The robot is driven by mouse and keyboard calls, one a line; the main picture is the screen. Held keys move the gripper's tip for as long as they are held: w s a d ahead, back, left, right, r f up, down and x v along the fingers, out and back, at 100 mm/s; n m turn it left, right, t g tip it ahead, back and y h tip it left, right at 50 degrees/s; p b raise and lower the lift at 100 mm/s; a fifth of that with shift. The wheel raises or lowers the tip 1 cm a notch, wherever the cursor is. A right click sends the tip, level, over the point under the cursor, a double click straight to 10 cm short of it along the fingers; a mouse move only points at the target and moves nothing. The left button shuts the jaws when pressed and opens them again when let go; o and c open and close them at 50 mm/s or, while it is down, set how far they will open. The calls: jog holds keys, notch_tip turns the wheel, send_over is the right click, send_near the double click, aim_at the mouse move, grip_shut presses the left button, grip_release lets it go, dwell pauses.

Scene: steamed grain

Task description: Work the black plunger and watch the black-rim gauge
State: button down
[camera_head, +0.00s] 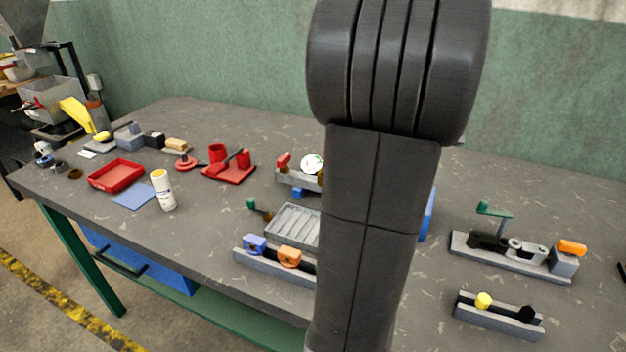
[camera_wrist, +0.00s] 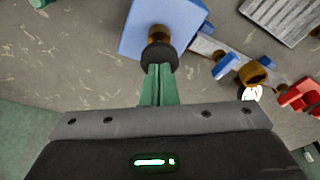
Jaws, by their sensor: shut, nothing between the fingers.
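A black plunger cap (camera_wrist: 160,57) on a brass stem stands on a blue block (camera_wrist: 135,40) in the wrist view. In the head view my arm hides most of that block, and only its blue edge (camera_head: 428,215) shows. My gripper (camera_wrist: 158,70) is shut, its green fingertips at the edge of the black cap; I cannot tell whether they touch it. A round white-faced gauge (camera_head: 312,164) stands on a grey rail with a red lever in the head view. In the wrist view its face (camera_wrist: 252,94) is partly hidden by brass; its reading is too small to tell.
A grey grooved tray (camera_head: 292,226) and a rail with blue and orange clamps lie before the gauge. A green-handled fixture (camera_head: 512,255) and a base with yellow and black knobs (camera_head: 498,316) stand at right. A red tray (camera_head: 116,175) and white bottle (camera_head: 163,190) stand left.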

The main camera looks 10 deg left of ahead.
jog(key=shift+b+x, duration=0.3)
jog(key=shift+x, duration=0.6)
jog(key=p+v, duration=0.5)
jog(key=w+p+v, duration=0.1)
jog(key=p+v, duration=0.1)
jog(key=shift+a+r, duration=0.15)
jog(key=shift+r, duration=0.35)
jog(key=shift+f, duration=0.1)
jog(key=shift+w, duration=0.1)
